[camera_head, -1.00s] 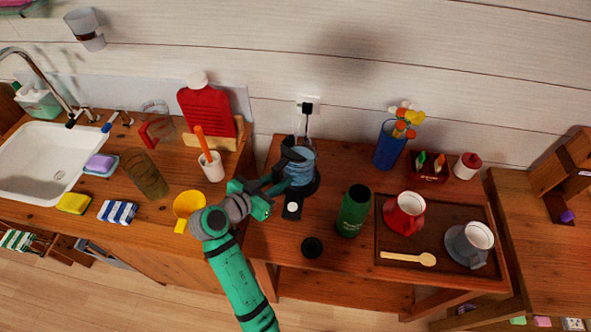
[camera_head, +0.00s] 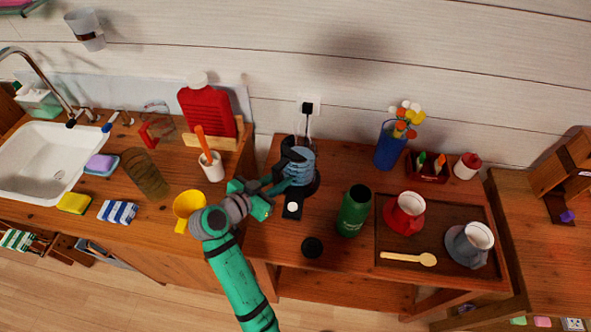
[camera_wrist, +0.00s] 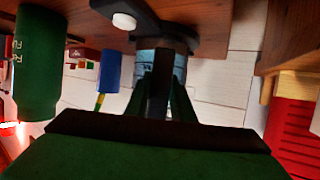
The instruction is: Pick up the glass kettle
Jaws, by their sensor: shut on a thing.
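The glass kettle (camera_head: 301,168) has a bluish body and a black handle. It is at the black round base (camera_head: 313,186) on the wooden cabinet, by the wall. My gripper (camera_head: 277,184) reaches it from the left and is shut on its handle. The wrist view, upside down, shows the dark handle between my green fingers (camera_wrist: 158,100), with the bluish glass (camera_wrist: 146,62) behind. I cannot tell whether the kettle touches its base or is slightly above it.
A green canister (camera_head: 354,211) stands right of the kettle, beside a tray (camera_head: 455,211) with a red cup (camera_head: 405,212) and a grey cup (camera_head: 469,244). A blue vase (camera_head: 389,147) stands behind. A yellow mug (camera_head: 188,207) is close left of my wrist. A black disc (camera_head: 312,247) lies in front.

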